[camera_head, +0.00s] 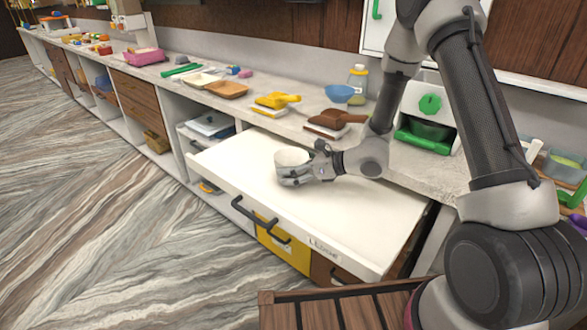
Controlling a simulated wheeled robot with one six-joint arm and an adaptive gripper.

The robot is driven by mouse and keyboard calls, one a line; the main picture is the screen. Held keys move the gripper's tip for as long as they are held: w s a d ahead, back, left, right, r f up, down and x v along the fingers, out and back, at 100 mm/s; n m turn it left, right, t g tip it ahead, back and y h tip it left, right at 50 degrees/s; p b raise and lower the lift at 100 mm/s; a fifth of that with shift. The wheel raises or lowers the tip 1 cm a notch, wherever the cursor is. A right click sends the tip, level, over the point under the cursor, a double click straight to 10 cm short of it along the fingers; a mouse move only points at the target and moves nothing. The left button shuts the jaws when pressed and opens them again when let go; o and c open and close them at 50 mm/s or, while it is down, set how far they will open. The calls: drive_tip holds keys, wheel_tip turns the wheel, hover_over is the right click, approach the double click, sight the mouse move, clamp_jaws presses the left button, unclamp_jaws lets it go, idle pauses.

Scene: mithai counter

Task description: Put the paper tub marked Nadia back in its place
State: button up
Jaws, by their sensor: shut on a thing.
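A white paper tub (291,158) stands out over a pulled-out white drawer or board (235,158) in the camera_head view. My gripper (294,177) comes from the right and is shut on the tub. I cannot tell whether the tub touches the white surface or is held a little above it. No name is readable on the tub from here. Its near lower side is partly hidden by the gripper fingers.
Yellow (277,100) and brown (336,121) scoops and a blue bowl (342,93) are on the counter behind. A green-handled dispenser (427,120) stands at the right. A slatted wooden crate (340,306) is at the bottom. The floor at left is clear.

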drive_tip(key=shift+f, duration=0.6)
drive_tip(key=o, duration=0.9)
drive_tip(key=shift+d, duration=0.1)
drive_tip(key=v, duration=1.1)
drive_tip(key=shift+s+d+r, duration=0.1)
drive_tip(key=shift+s+d, duration=0.15)
drive_tip(key=shift+d, duration=0.1)
